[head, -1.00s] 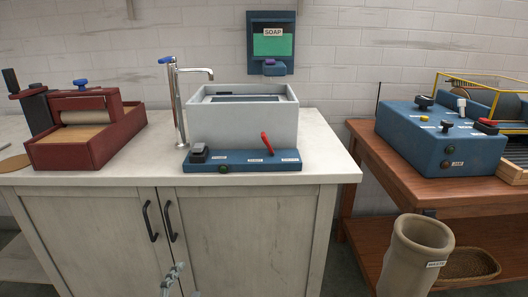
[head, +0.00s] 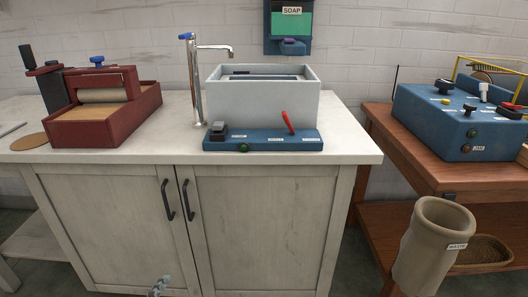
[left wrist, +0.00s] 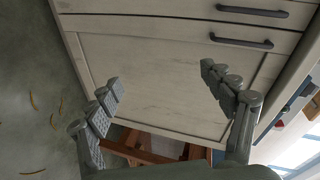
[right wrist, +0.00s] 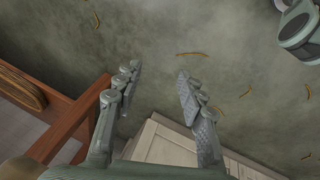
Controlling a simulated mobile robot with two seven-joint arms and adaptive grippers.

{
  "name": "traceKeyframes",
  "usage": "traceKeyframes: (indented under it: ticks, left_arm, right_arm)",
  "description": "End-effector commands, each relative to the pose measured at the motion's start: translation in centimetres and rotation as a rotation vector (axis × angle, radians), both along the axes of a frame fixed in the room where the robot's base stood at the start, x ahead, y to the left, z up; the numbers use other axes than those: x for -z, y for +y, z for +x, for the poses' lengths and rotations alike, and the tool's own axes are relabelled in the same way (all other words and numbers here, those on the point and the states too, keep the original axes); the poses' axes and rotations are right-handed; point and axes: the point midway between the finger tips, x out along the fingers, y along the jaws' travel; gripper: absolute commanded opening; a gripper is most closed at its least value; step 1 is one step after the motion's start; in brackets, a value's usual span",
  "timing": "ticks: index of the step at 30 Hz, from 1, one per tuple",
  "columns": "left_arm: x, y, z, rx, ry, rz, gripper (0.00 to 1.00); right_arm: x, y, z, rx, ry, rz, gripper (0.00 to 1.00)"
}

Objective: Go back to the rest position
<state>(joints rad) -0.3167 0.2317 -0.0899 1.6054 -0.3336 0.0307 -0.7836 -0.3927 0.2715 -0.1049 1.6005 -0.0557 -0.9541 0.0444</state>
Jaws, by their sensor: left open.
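My left gripper (left wrist: 161,80) is open and empty in the left wrist view, its two fingers spread in front of a pale cabinet door. In the head view only a small grey part of a gripper (head: 160,285) shows at the bottom edge, low before the cabinet; the rest of that arm is out of frame. My right gripper (right wrist: 159,73) is open and empty in the right wrist view, over the grey floor. No wool skein can be made out in these views.
The pale cabinet (head: 268,225) carries a red press (head: 85,128), a tap (head: 195,80) and a grey basin (head: 262,105) with a blue control panel (head: 265,145). At right, a brown table (head: 405,150) holds a blue machine (head: 445,125); a waste bin (head: 425,250) stands before it. Scraps litter the floor (right wrist: 225,60).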

Motion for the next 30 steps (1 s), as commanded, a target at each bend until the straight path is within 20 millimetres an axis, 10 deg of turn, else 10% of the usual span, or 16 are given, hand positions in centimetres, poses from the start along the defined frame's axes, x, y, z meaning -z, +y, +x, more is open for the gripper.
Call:
traceKeyframes:
  ticks: [8, 19, 30]
  left_arm:
    - [4.6, 2.5, -3.7, -0.25, 0.269, -0.233, 0.81]
    - [11.8, 3.1, -18.9, -0.947, 0.849, -0.705, 0.81]
    - [12.1, 2.8, -20.9, -1.032, 0.907, -0.736, 0.81]
  right_arm:
    - [-1.4, 1.8, -0.1, 0.02, -0.004, 0.036, 0.4]
    - [-5.0, 5.1, -0.9, 0.059, -0.001, 0.108, 0.4]
    - [-5.4, 5.4, -1.0, 0.062, 0.0, 0.115, 0.4]
